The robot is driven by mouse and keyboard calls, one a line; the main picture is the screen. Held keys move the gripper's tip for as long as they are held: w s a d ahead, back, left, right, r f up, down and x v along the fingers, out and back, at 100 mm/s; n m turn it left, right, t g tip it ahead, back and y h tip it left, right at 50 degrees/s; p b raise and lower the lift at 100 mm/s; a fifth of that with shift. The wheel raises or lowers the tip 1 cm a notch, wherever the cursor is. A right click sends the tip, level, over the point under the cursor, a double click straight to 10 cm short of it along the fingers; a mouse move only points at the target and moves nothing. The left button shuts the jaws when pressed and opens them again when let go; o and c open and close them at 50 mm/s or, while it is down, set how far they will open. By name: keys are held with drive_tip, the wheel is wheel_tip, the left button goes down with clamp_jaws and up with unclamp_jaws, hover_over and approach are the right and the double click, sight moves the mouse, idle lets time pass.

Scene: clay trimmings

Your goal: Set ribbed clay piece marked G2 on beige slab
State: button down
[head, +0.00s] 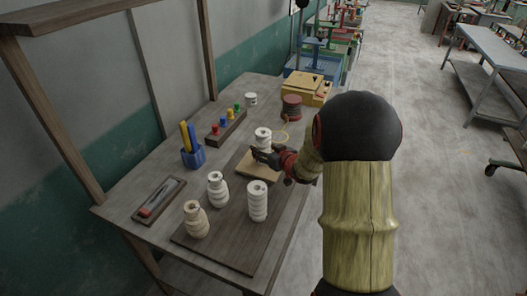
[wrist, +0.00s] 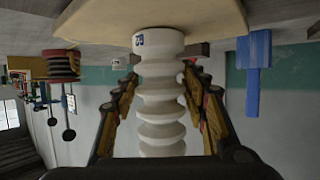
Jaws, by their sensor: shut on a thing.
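A white ribbed clay piece (head: 263,134) stands upright in my gripper (head: 266,154), over the beige slab (head: 253,171). In the wrist view, which is upside down, the piece (wrist: 160,105) sits between both fingers of my gripper (wrist: 160,82). A blue mark that looks like an inverted G2 shows near its lower end. The slab (wrist: 110,22) lies right at that end; I cannot tell whether they touch. My gripper is shut on the piece.
Three other ribbed pieces stand on the dark board (head: 222,235): one (head: 217,188), one (head: 196,220) and one (head: 257,202). A blue holder (head: 193,157), a tray (head: 158,200), a rack of coloured pegs (head: 226,127) and a red spool (head: 291,107) stand around.

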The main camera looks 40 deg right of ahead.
drive_tip(key=c, duration=1.1)
unclamp_jaws()
drive_tip(key=shift+f, duration=0.15)
drive_tip(key=shift+o, duration=0.5)
